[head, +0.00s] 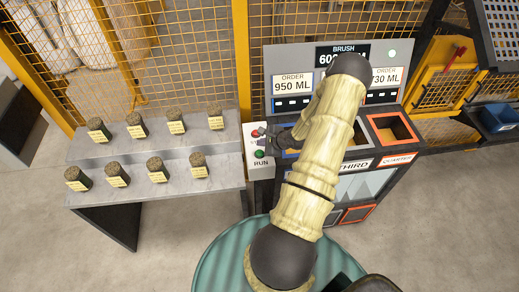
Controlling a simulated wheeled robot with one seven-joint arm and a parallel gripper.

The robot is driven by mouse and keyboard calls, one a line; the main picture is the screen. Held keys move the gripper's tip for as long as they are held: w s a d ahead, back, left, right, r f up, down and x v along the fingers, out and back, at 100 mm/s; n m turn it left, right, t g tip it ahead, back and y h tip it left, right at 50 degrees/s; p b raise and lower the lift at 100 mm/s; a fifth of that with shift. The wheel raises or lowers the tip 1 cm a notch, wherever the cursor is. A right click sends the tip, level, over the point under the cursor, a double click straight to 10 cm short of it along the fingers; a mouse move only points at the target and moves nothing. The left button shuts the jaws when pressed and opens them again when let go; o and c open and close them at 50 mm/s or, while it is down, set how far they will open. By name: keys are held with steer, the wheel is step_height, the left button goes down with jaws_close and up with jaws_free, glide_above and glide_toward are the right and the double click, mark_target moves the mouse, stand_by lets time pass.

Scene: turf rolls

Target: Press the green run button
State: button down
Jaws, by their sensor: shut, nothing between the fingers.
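The green run button (259,154) sits on a light control box, just above the label RUN. A red button (255,133) sits above it on the same box. My arm reaches up and bends back down behind its own upper links. My gripper (272,138) shows as a small dark shape just right of the control box, shut and empty, a little above and right of the green button. I cannot tell how far it is from the box in depth. The green button is in clear view.
A grey two-step stand (150,150) with several small labelled turf rolls stands left. A machine with order displays (293,86) and open bins, one orange-rimmed (393,128), stands behind my arm. Yellow mesh fencing (190,50) closes the back. Floor at right is clear.

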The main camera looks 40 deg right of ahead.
step_height(320, 180, up, 2)
steer(key=shift+r+p, duration=0.1)
steer(key=shift+p, duration=0.7)
steer(key=shift+w+a+r+n+b, duration=0.1)
steer(key=shift+w+a+n+b, duration=0.1)
steer(key=shift+a+n+b, duration=0.15)
steer(key=a+r+n+g+h+b, duration=0.2)
steer(key=a+r+n+g+b, duration=0.3)
steer(key=a+r+n, duration=0.7)
steer(key=s+a+r+n+b, duration=0.2)
steer(key=s+a+n, duration=0.4)
steer(key=a, duration=0.2)
steer(key=s+a+r+n+g+b, duration=0.1)
steer(key=s+a+r+n+b, duration=0.1)
steer(key=s+a+n, duration=0.4)
steer(key=a, duration=0.2)
steer(key=shift+a+r, duration=0.35)
